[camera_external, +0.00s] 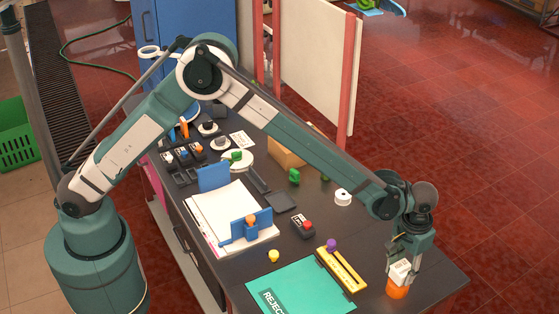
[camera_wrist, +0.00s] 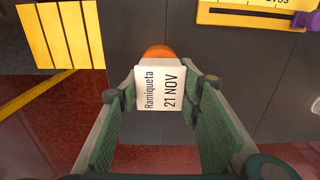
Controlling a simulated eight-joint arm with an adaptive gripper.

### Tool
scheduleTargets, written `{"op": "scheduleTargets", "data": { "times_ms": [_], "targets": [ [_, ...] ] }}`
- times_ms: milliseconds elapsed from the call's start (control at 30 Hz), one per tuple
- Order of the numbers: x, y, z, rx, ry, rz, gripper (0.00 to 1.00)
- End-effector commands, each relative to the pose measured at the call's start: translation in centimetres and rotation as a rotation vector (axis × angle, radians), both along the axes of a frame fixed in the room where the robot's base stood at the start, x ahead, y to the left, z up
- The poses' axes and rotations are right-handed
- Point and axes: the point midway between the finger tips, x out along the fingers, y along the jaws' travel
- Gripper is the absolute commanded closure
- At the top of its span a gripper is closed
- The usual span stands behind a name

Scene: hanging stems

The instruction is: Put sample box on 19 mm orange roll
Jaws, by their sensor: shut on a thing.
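The sample box (camera_external: 400,270) is a small white box, and its label in the wrist view (camera_wrist: 160,90) reads "Ramiqueta 21 NOV". My gripper (camera_external: 401,262) is shut on it near the table's right end, with the fingers on both sides of the box in the wrist view (camera_wrist: 161,92). The orange roll (camera_external: 397,290) stands on the dark table directly under the box. In the wrist view only the roll's far orange edge (camera_wrist: 158,50) shows beyond the box. I cannot tell whether the box touches the roll.
A yellow slider gauge with a purple knob (camera_external: 340,268) lies left of the roll. A teal "REJECT" mat (camera_external: 300,290) lies farther left. A white roll (camera_external: 342,197) stands behind. The table's right edge is close to my gripper.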

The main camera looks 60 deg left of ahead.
Motion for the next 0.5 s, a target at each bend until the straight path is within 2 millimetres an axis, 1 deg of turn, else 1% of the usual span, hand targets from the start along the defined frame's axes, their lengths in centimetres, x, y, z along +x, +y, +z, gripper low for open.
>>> {"op": "scheduleTargets", "data": {
  "times_ms": [100,167,500],
  "targets": [
    [0.0,0.0,-1.1,0.000,0.000,0.000,0.78],
    [0.0,0.0,-1.4,0.000,0.000,0.000,0.78],
    [0.0,0.0,-1.5,0.000,0.000,0.000,0.78]
  ]
}}
